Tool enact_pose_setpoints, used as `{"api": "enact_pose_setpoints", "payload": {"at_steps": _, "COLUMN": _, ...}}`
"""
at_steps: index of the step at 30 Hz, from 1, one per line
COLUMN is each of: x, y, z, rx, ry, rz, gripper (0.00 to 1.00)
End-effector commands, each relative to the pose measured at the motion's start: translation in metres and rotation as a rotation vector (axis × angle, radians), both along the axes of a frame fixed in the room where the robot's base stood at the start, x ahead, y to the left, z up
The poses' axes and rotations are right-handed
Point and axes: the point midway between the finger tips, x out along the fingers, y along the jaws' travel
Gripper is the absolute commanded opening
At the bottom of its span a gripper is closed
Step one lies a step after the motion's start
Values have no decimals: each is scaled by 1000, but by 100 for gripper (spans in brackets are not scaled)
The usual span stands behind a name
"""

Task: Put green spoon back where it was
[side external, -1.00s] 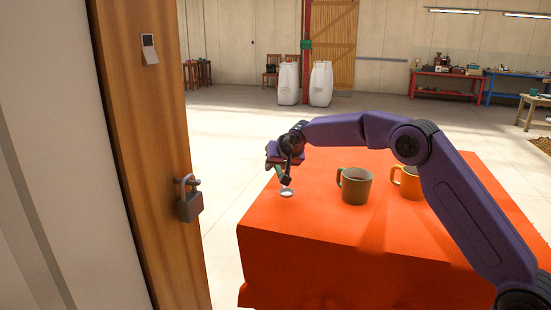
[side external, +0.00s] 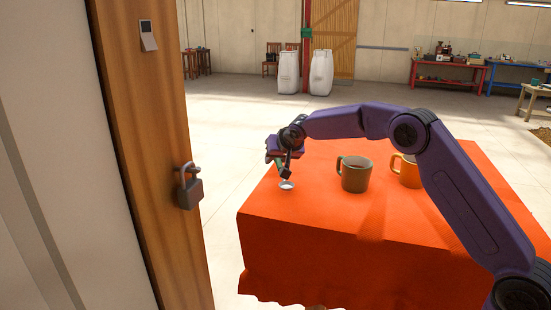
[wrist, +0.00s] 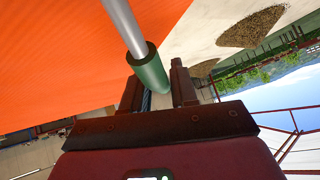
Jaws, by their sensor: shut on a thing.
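The green spoon has a green handle (wrist: 150,70) and a silver shaft (wrist: 122,22). My gripper (side external: 285,167) is shut on the handle near the left part of the orange-covered table (side external: 330,235). The spoon's pale bowl end (side external: 287,185) points down below the gripper in the side view. I cannot tell whether it touches the cloth. In the wrist view the handle sits at my two dark fingers, with the shaft running up out of frame over the orange cloth.
A grey-green mug (side external: 356,177) with dark contents stands right of my gripper. An orange mug (side external: 407,172) stands behind it to the right, close to my arm. The cloth front of the mugs is clear. A wooden post with a padlock (side external: 190,190) stands at the left foreground.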

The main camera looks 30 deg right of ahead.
Motion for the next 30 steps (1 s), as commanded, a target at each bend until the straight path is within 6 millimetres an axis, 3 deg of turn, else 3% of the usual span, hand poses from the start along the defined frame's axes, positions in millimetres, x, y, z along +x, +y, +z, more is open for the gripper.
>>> {"api": "enact_pose_setpoints", "payload": {"at_steps": 26, "x": 0, "y": 0, "z": -13, "rx": -1, "ry": 0, "rz": 1, "gripper": 0}}
{"api": "enact_pose_setpoints", "payload": {"at_steps": 27, "x": 0, "y": 0, "z": -12, "rx": -1, "ry": 0, "rz": 1, "gripper": 38}}
{"api": "enact_pose_setpoints", "payload": {"at_steps": 29, "x": 0, "y": 0, "z": -12, "rx": 0, "ry": 0, "rz": 0, "gripper": 57}}
{"api": "enact_pose_setpoints", "payload": {"at_steps": 30, "x": 0, "y": 0, "z": -13, "rx": 0, "ry": 0, "rz": 0, "gripper": 57}}
